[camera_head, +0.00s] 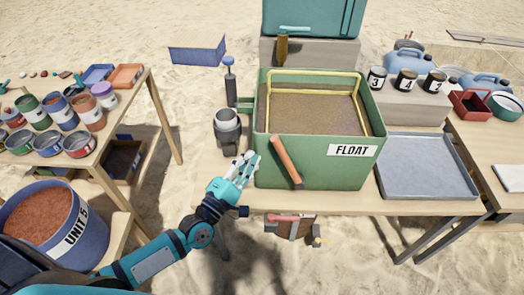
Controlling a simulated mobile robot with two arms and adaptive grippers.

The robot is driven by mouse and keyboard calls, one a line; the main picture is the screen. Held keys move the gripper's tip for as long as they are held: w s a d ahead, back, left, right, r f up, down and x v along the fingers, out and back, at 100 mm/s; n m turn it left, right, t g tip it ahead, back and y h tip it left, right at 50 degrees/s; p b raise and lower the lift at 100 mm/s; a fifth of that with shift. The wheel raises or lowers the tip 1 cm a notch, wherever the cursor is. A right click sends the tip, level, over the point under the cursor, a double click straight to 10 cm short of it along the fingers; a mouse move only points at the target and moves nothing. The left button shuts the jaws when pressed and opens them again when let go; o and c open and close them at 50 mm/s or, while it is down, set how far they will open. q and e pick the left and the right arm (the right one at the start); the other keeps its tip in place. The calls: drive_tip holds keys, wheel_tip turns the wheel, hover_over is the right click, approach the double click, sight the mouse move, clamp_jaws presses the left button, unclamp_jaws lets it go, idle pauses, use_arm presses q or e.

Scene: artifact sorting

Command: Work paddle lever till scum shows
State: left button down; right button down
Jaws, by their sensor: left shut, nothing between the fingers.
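The green tank labelled FLOAT (320,168) stands on the wooden table. An orange lever handle (287,161) slants down across its front wall. A yellow frame (316,77) runs round the inside of the tank above a brown, fairly even surface (311,109). I cannot tell any scum on that surface. My left gripper (249,163) is shut and empty by the tank's front left corner, left of the orange handle and apart from it. My right gripper is not in view.
A grey metal tray (428,166) lies right of the tank. A grey pot (228,130) stands left of it. Numbered cans (406,80) stand on a block at the right. A side table (97,142) holds several paint tins. A blue UNIT 5 tub (70,235) sits at the lower left.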

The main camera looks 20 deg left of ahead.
use_arm(q)
drive_tip(key=shift+w+d+r+p, duration=0.25)
drive_tip(key=shift+w+d+r, duration=0.05)
drive_tip(key=shift+d, duration=0.25)
drive_tip(key=shift+w+d+r+p, duration=0.25)
drive_tip(key=shift+w+d+r, duration=0.05)
drive_tip(key=shift+d, duration=0.25)
drive_tip(key=shift+w+d+r, duration=0.1)
drive_tip(key=shift+w+d, duration=0.15)
drive_tip(key=shift+d, duration=0.25)
drive_tip(key=shift+w+d+r+m+g+p, duration=0.6)
drive_tip(key=shift+d+m+p, duration=0.25)
drive_tip(key=shift+d+p, duration=1.45)
drive_tip(key=shift+w+d+r+m+g+p, duration=0.5)
drive_tip(key=shift+w+d+m+p, duration=0.35)
drive_tip(key=shift+d+p, duration=1.45)
drive_tip(key=shift+w+d+r+m+g+p, duration=0.55)
drive_tip(key=shift+d+m+p, duration=0.35)
drive_tip(key=shift+d+p, duration=1.35)
drive_tip(key=shift+d, duration=0.25)
drive_tip(key=shift+r, duration=0.1)
